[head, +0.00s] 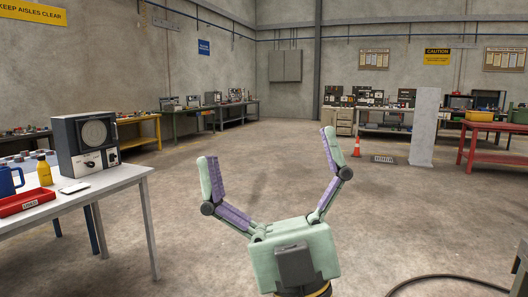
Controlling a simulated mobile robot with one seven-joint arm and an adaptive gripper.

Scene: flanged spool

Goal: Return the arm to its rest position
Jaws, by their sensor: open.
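My gripper (272,170) is in the lower middle of the head view. Its two pale green fingers with purple inner pads are spread wide apart and point up and away. Nothing is between them. Behind it is open concrete floor (265,140). The gripper is to the right of the white table and apart from it. Most of my arm is hidden below the frame. I see no flanged spool that I can make out.
A white table (125,182) at left holds a grey instrument (85,142), a yellow bottle (44,172), a red tray (25,201) and a blue jug (8,181). A pillar (424,128), an orange cone (356,147) and a red bench (490,127) stand right. A dark hose (440,277) lies lower right.

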